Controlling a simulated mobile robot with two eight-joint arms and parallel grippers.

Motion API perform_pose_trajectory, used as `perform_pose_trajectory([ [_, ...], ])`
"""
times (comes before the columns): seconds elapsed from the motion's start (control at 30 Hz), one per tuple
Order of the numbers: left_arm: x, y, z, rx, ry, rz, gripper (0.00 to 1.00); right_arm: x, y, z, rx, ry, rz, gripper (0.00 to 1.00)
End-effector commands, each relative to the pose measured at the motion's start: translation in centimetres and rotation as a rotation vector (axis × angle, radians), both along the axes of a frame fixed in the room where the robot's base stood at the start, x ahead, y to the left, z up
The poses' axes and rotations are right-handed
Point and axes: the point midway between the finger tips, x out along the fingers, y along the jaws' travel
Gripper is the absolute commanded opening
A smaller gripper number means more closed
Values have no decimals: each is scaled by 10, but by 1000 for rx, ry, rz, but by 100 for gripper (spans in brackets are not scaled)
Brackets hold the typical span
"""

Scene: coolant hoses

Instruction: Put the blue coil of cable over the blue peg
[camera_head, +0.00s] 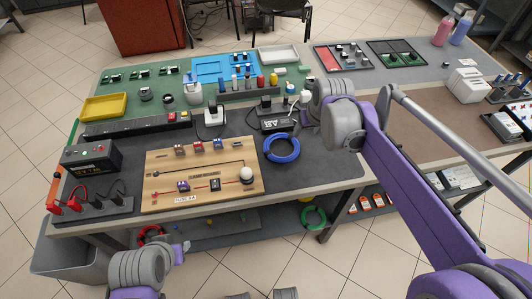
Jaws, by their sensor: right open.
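The blue coil of cable (281,148) lies flat on the dark grey mat, just right of the wooden board. My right gripper (309,110) is open, above the mat behind and right of the coil and apart from it; its wrist hides part of the jaws. My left gripper (182,247) is low at the front left, before the table edge, far from the coil; its jaws are too small to read. I cannot make out a blue peg for certain.
The wooden board (220,160) with small parts fills the middle front. A black battery (91,156) stands at the left and a black power box (272,122) behind the coil. A red coil (151,234) and a green coil (314,217) are below the tabletop.

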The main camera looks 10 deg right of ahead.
Motion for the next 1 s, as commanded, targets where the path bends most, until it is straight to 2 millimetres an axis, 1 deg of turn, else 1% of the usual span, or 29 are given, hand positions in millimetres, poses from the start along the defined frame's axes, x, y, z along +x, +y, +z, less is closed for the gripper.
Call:
perform_pose_trajectory([
  [0.07,0,0,-1,0,0,0,40,4,0,-6,0,1,0,64],
  [0.3,-1,0,-6,0,2,0,40,19,1,-41,1,1,1,64],
  [0.57,-1,0,-8,0,3,0,40,25,3,-61,0,1,2,64],
  [0.7,-1,0,-10,0,3,0,40,31,8,-82,0,1,2,64],
  [0.8,-1,0,-11,0,4,0,40,36,8,-94,1,1,0,64],
  [0.9,-1,0,-12,0,4,0,40,39,8,-100,1,1,0,64],
  [1.0,-1,0,-12,0,4,0,40,39,8,-101,0,1,0,64],
])
